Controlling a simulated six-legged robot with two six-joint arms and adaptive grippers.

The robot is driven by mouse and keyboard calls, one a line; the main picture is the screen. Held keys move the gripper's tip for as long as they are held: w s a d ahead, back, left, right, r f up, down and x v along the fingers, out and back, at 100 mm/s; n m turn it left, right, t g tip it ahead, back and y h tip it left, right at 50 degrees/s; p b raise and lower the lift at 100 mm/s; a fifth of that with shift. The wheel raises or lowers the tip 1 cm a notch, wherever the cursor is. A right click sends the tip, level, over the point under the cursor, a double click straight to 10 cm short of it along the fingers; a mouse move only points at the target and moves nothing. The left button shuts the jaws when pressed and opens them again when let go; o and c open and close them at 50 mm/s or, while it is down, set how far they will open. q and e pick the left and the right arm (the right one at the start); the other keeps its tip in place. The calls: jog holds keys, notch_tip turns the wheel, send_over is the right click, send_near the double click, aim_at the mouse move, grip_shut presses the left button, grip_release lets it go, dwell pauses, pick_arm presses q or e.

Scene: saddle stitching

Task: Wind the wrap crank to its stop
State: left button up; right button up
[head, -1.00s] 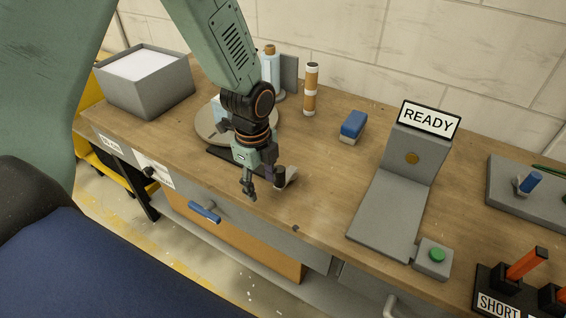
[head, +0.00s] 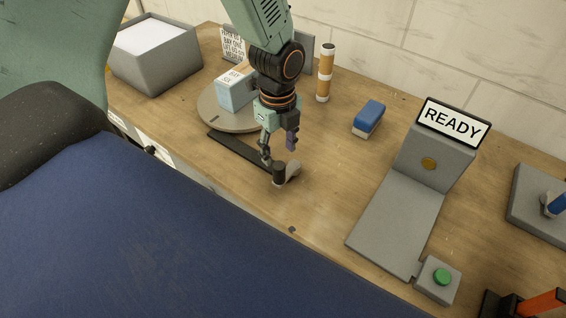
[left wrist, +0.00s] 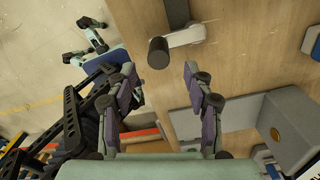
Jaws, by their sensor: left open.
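The wrap crank has a black upright knob (head: 279,174) and a short grey arm (head: 292,173), near the front edge of the bench. Its knob also shows in the left wrist view (left wrist: 158,52), with the grey arm (left wrist: 186,37) running right from it. My left gripper (head: 279,149) points down just above and behind the knob in the head view. It is open and empty. In the left wrist view its fingertips (left wrist: 160,73) stand apart to either side of the knob's line, with the knob beyond them. I see no contact. My right gripper is not in the head view.
A round turntable (head: 207,112) carries a pale box (head: 236,88) behind the crank. A dark strip (head: 232,145) lies beside it. A grey stand with a READY sign (head: 452,122) and a green button (head: 442,277) is at right. Bench between crank and stand is mostly clear.

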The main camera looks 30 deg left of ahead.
aim_at(279, 165)
pick_arm(q)
jog(key=shift+d+f, duration=0.1)
jog(key=shift+d, duration=0.05)
jog(key=shift+f, duration=0.35)
jog(key=f, duration=0.6)
jog(key=shift+s+a, duration=0.2)
jog(key=shift+w+d+f, duration=0.1)
jog(key=shift+d+f, duration=0.1)
jog(key=shift+f, duration=0.2)
jog(key=shift+a, duration=0.1)
jog(key=shift+a, duration=0.1)
jog(key=c, duration=0.6)
grip_shut()
